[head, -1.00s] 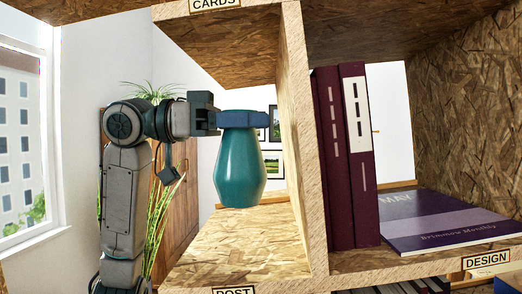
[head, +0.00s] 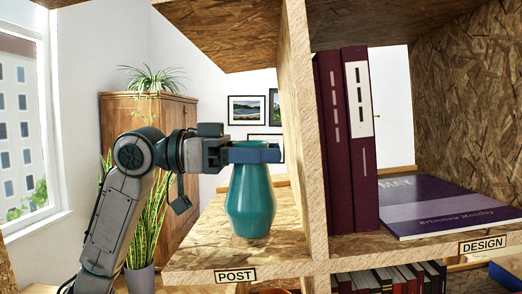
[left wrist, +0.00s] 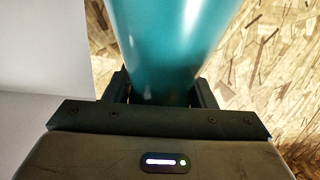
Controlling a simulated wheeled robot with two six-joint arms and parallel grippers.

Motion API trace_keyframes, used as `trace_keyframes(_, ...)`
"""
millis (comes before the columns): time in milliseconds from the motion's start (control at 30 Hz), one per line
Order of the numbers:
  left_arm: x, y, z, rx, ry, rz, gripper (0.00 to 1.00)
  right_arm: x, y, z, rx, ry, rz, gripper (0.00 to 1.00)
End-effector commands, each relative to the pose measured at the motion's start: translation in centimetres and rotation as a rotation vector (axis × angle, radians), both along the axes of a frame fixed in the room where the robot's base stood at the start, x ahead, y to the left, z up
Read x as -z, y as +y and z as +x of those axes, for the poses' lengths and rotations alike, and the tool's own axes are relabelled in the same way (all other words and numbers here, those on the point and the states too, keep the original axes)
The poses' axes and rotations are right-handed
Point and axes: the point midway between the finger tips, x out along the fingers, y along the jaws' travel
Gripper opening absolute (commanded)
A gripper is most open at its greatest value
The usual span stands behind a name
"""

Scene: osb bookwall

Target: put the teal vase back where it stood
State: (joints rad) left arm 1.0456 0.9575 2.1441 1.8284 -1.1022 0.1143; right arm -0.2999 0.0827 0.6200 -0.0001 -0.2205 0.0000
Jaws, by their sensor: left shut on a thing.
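The teal vase (head: 250,202) is upright over the compartment with the POST label (head: 236,276), left of the upright divider (head: 312,150). My left gripper (head: 254,153) is shut around its neck just below the rim, reaching in from the left. The vase's base shows against the shelf board (head: 195,252); I cannot tell whether it touches. In the left wrist view the vase (left wrist: 165,45) fills the space between the fingers (left wrist: 162,95), with the board behind. My right gripper is not in view.
Purple binders (head: 346,140) stand right of the divider, beside a flat purple calendar (head: 445,208) above the DESIGN label (head: 483,245). A shelf board (head: 225,35) hangs above the vase. Bare board lies left of the vase. A wooden cabinet (head: 180,125) and plants stand behind.

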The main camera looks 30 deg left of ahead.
Motion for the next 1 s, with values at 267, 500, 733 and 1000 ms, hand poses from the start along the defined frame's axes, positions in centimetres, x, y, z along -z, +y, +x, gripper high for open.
trace_keyframes(267,0.3,0.0,0.0,0.0,-0.001,-0.001,0.0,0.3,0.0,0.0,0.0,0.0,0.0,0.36)
trace_keyframes(500,0.6,0.0,0.0,0.0,0.0,0.0,0.66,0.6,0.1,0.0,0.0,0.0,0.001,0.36)
trace_keyframes(733,0.6,0.0,0.0,0.0,0.0,0.0,0.72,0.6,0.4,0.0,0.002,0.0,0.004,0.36)
trace_keyframes(1000,0.3,0.4,-0.2,-0.002,0.001,0.001,0.72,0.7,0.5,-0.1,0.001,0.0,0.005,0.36)
